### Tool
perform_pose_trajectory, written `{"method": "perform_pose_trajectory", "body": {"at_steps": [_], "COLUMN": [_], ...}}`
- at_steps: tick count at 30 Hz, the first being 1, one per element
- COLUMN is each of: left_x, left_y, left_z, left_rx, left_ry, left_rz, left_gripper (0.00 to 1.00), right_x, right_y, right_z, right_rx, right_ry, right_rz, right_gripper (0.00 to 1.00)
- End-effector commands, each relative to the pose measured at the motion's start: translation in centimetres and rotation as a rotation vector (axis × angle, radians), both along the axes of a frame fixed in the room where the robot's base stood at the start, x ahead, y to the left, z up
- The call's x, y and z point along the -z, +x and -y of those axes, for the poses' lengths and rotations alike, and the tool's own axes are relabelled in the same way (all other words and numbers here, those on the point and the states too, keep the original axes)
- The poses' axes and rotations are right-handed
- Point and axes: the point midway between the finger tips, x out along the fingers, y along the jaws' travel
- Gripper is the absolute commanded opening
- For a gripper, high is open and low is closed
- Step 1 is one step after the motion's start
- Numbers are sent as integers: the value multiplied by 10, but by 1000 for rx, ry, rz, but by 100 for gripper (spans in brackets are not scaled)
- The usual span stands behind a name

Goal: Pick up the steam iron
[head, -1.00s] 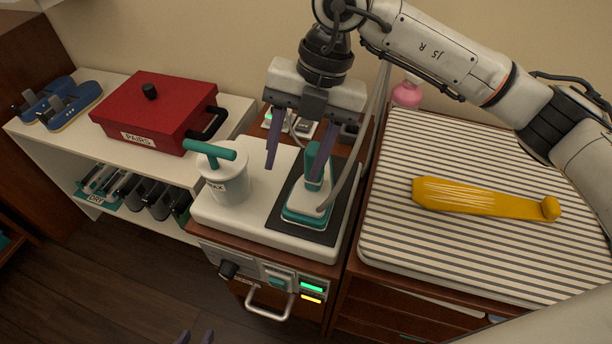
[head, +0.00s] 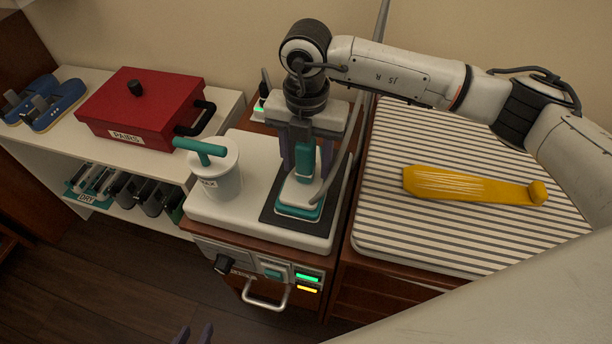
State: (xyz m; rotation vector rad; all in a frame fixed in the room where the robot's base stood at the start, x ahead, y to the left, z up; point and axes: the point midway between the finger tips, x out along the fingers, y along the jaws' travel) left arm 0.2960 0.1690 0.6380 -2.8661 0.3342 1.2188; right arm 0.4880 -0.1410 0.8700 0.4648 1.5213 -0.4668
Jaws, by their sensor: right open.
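The steam iron (head: 298,198), white and teal with a teal handle, sits on a dark pad (head: 275,216) on top of the white station (head: 235,229). A grey hose rises from its right side. My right gripper (head: 306,170) points down over the iron, open, with its purple fingers on either side of the handle. I cannot tell whether the fingers touch the handle. Of my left gripper (head: 194,334), only purple fingertips show at the bottom edge, low and well away from the iron; how far they are apart is unclear.
A white canister (head: 222,178) with a teal T-handle stands left of the iron. A red box (head: 140,108) is on the white shelf (head: 55,130).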

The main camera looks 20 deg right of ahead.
Motion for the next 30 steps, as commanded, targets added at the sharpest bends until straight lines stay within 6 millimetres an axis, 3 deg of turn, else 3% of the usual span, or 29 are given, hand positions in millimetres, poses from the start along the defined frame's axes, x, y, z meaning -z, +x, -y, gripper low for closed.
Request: {"method": "perform_pose_trajectory", "body": {"at_steps": [8, 17, 26, 30], "left_x": [-1, -1, -1, 1], "left_y": [0, 0, 0, 0], "left_z": [0, 0, 0, 0], "left_rx": [-1, -1, 1, 1], "left_ry": [1, 1, 0, 0], "left_rz": [1, 1, 1, 1], "left_gripper": [31, 31, 31, 31], "right_x": [5, 5, 3, -7], "right_y": [0, 0, 1, 2], "right_z": [0, 0, -1, -1], "right_rx": [0, 0, 0, -1], "right_ry": [0, 0, 2, 3], "right_rz": [1, 1, 4, 6], "right_gripper": [48, 1, 0, 0]}}
